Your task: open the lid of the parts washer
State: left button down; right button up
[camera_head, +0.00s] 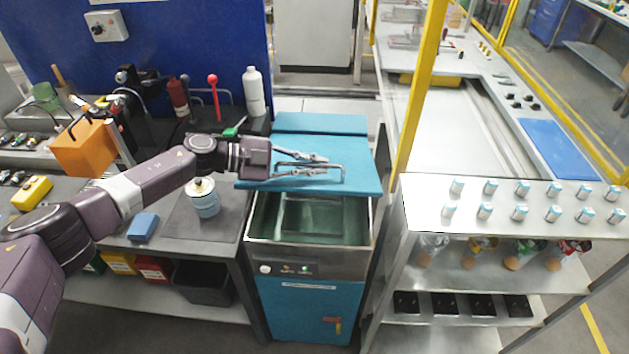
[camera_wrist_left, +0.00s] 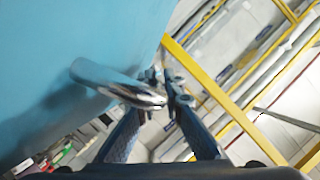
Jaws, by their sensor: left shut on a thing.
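The parts washer (camera_head: 300,315) is a teal cabinet with an open steel basin at its top. Its teal lid (camera_head: 350,135) is raised at the front edge, so the basin's greenish inside shows below it. A metal bar handle (camera_head: 342,174) is on the lid's upper face. My left gripper (camera_head: 322,163) reaches in from the left and is shut on the handle. In the left wrist view the shiny handle (camera_wrist_left: 105,82) runs to the fingertips (camera_wrist_left: 165,95), beside the teal lid face (camera_wrist_left: 60,50). My right gripper is not in view.
A grey bench (camera_head: 225,225) at left holds a white-blue can (camera_head: 204,199), a blue block (camera_head: 143,226) and an orange box (camera_head: 84,147). A metal rack (camera_head: 425,210) with rows of small cans and a yellow post (camera_head: 421,90) stand close on the right.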

pick_arm(q)
jog(key=w+r+n+g+b, duration=0.1)
jog(key=w+r+n+b, duration=0.1)
jog(key=w+r, duration=0.4)
notch_tip(320, 180, up, 3)
jog(key=shift+f, duration=0.15)
dwell(0.5)
